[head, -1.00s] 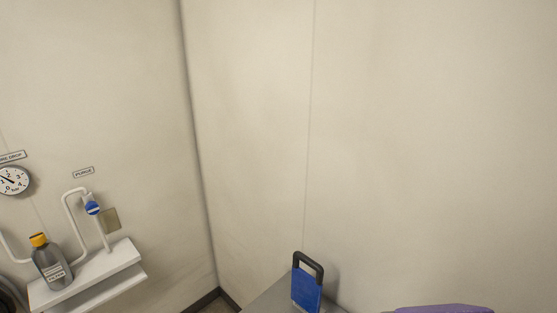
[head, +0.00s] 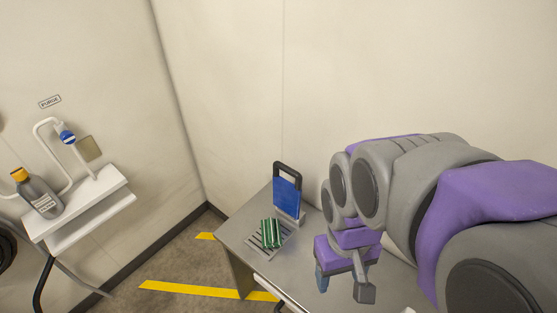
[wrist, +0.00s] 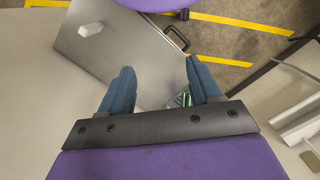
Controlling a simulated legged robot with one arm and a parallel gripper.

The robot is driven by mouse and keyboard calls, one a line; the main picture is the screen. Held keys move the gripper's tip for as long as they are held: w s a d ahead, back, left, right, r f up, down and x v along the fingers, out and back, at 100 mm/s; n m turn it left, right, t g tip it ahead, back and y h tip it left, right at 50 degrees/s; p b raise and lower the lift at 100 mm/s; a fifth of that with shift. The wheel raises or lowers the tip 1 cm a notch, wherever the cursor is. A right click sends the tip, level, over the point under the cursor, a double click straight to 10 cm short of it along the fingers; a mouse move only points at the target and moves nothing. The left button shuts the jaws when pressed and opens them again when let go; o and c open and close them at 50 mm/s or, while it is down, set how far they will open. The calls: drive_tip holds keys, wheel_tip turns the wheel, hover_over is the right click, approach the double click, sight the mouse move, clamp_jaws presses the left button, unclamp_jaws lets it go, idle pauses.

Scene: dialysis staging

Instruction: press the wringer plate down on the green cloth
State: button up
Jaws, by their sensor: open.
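The wringer plate (head: 287,193) is a blue panel with a dark loop handle at its top. It stands raised, nearly upright, at the back of a slatted grey base on the table. The green cloth (head: 271,233) lies folded on the slats in front of the plate. My gripper (head: 343,284) is open and empty, to the right of the cloth in the head view and apart from it and the plate. In the wrist view, the open fingers (wrist: 162,88) show, and a bit of the green cloth (wrist: 187,98) shows beside the right finger, partly hidden.
The grey table (head: 238,231) stands against the wall, with a dark handle (wrist: 178,39) at its edge. A small white object (wrist: 90,29) lies on it. At left, a wall shelf (head: 85,208) holds a grey bottle (head: 41,196). Yellow tape (head: 190,291) marks the open floor.

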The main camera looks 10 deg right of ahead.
drive_tip(key=w+a+r+n+p, duration=0.1)
drive_tip(key=w+r+p, duration=0.1)
drive_tip(key=w, duration=0.4)
drive_tip(key=w+r+n+p, duration=0.1)
drive_tip(key=w+r, duration=0.1)
drive_tip(key=w, duration=0.3)
drive_tip(key=w+a+r+n+t+p, duration=0.1)
drive_tip(key=w+r+p, duration=0.1)
drive_tip(key=w, duration=0.4)
drive_tip(key=shift+w+a+r+n+h+p, duration=0.3)
drive_tip(key=shift+a+n, duration=0.05)
drive_tip(key=shift+n, duration=0.05)
drive_tip(key=shift+c, duration=1.1)
drive_tip(key=n+t+p, duration=0.2)
drive_tip(key=n+p, duration=0.2)
drive_tip(key=p, duration=0.2)
hover_over(285, 167)
drive_tip(key=s+a, duration=0.2)
drive_tip(key=a, duration=0.1)
drive_tip(key=shift+h, duration=0.3)
drive_tip(key=d+f, duration=0.1)
drive_tip(key=f, duration=0.4)
drive_tip(key=w+f+p, duration=0.1)
drive_tip(key=f, duration=0.5)
drive_tip(key=w+d+f, duration=0.1)
drive_tip(key=f, duration=0.4)
drive_tip(key=shift+d+f, duration=0.2)
drive_tip(key=shift+d, duration=0.15)
drive_tip(key=shift+c, duration=0.5)
clamp_jaws()
